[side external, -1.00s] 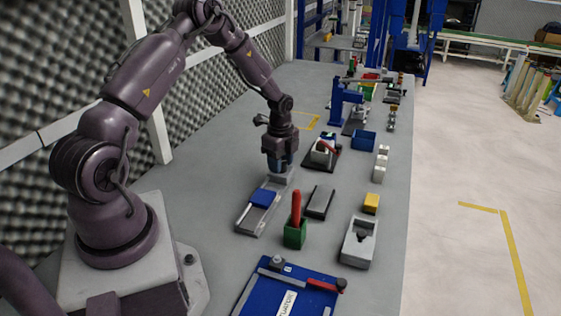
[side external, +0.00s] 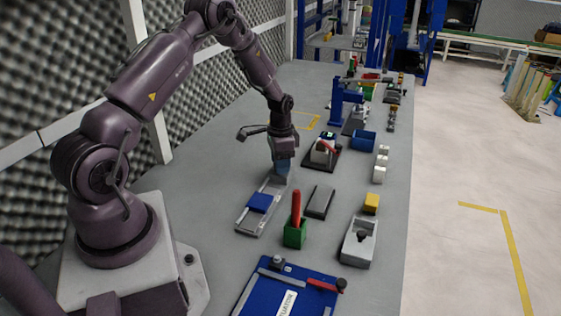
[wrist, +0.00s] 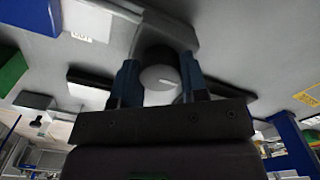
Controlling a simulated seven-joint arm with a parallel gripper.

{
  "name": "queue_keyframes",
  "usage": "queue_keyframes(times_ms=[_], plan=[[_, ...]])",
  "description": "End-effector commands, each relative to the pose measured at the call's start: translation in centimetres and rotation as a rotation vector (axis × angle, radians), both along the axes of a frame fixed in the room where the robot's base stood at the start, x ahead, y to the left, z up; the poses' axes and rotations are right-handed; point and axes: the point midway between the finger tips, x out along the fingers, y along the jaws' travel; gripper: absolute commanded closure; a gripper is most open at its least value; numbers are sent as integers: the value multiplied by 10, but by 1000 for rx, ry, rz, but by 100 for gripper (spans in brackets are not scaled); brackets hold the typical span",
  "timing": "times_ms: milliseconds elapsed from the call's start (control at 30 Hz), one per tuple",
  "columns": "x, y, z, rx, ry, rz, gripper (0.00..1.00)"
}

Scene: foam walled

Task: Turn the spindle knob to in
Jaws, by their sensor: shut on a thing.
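The spindle knob (wrist: 158,78) is a round grey knob with a white mark on its face. It sits between the two blue fingertips of my gripper (wrist: 158,82) in the wrist view, and the fingers are closed on it. In the side view my gripper (side external: 282,164) points down at the far end of a grey slide rail (side external: 247,226) and hides the knob there. A blue carriage (side external: 260,203) sits on the rail, on the near side of the gripper and apart from it.
A green holder (side external: 294,236) with a red handle stands near the rail, with a dark grey flat block (side external: 319,201) beside it. A blue board (side external: 290,292) lies in front. Table left of the rail is clear.

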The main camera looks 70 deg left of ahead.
Motion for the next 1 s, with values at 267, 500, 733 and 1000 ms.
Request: queue_keyframes(times_ms=[267,500,733,1000], plan=[[1,-1,0,-1,-1,260,84],[1,-1,0,0,-1,488,84],[1,-1,0,-1,-2,705,84],[1,-1,0,0,-3,963,84]])
